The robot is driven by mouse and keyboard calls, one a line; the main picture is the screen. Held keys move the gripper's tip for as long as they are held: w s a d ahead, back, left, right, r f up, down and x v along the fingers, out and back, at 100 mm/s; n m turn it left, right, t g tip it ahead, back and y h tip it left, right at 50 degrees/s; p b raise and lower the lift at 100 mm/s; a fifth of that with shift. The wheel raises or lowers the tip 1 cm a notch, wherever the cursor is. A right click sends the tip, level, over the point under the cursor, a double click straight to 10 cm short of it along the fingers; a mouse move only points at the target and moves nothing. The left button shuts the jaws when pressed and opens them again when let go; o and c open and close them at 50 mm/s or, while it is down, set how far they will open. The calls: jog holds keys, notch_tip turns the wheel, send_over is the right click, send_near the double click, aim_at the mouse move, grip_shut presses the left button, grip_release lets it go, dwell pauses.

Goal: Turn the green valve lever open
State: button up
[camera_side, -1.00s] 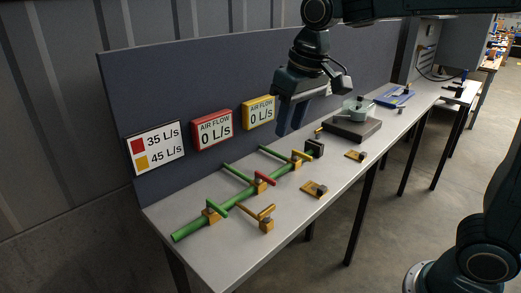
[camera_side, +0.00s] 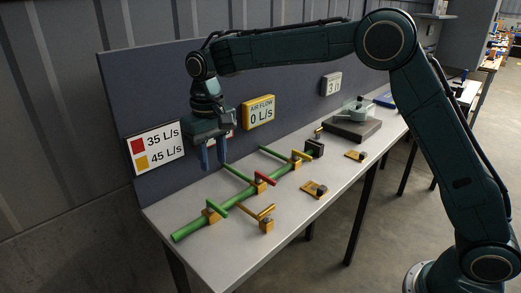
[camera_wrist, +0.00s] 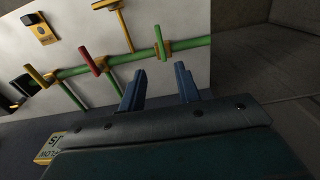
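The green valve lever (camera_side: 218,208) sits on the left part of the green pipe (camera_side: 188,231), on a yellow valve body. In the wrist view, the green lever (camera_wrist: 159,42) lies crosswise to the pipe (camera_wrist: 195,43). My gripper (camera_side: 214,166) points down above and behind the pipe's left part, clear of the lever. In the wrist view, the two blue fingers (camera_wrist: 160,88) are apart with nothing between them, and the lever shows beyond the gap.
A red lever (camera_side: 264,178) and a yellow lever (camera_side: 301,154) sit further right along the pipe. The sign (camera_side: 155,148) reads 35 and 45 L/s. The yellow display (camera_side: 258,112) reads 0 L/s. My gripper mostly hides the red display.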

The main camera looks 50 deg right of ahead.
aim_at(218, 207)
jog(key=shift+f, duration=0.15)
notch_tip(218, 207, down, 14)
jog(key=shift+r, duration=0.2)
dwell(0.6)
grip_shut()
